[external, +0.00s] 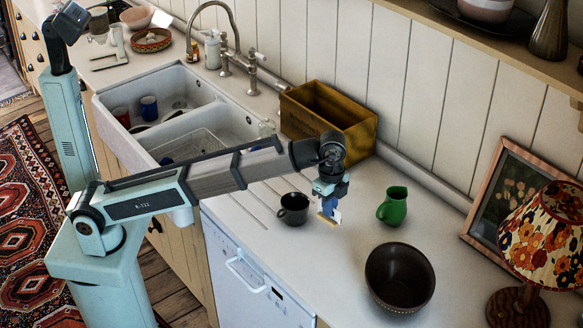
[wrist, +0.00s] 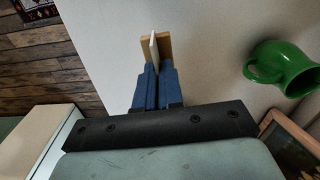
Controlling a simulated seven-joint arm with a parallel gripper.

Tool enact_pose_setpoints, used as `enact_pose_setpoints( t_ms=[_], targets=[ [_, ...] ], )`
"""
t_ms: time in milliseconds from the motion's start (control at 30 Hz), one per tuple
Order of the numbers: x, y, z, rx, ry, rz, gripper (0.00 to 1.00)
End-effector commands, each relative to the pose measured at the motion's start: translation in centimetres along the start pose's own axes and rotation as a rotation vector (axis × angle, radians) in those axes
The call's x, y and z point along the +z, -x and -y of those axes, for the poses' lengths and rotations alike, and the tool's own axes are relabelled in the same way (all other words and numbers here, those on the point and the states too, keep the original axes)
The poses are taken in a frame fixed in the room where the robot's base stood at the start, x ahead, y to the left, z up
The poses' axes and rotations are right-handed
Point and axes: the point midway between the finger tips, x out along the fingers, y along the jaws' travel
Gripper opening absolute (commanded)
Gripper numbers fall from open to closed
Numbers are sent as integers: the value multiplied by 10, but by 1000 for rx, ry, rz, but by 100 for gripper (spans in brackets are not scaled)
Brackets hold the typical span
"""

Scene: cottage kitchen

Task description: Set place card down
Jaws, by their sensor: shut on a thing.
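The place card (external: 337,215) is a small white card on a light wooden base. My gripper (external: 329,205) points down over the white counter and is shut on it. In the wrist view the white card (wrist: 154,48) stands between the blue fingers of my gripper (wrist: 155,72), and the wooden base (wrist: 145,41) shows just beyond the fingertips. I cannot tell whether the base touches the counter. The part of the card between the fingers is hidden.
A dark mug (external: 292,209) stands just left of my gripper. A green jug (external: 393,206) stands to the right, with a dark bowl (external: 399,278) in front of it. A wooden crate (external: 327,118) is behind. Clear counter (external: 345,255) lies between the mug and bowl.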

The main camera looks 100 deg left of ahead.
Motion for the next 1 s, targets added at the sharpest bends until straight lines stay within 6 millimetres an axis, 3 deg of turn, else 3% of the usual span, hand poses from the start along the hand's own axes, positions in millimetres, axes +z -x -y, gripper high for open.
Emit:
enact_pose_setpoints(
  t_ms=[200,500,700,1000],
  targets=[
    [56,3,52,-5,108,-5,0],
    [141,6,104,-14,250,-12,0],
    [198,7,126,-19,338,-14,0],
    [267,6,134,-21,365,-13,0]
  ],
)
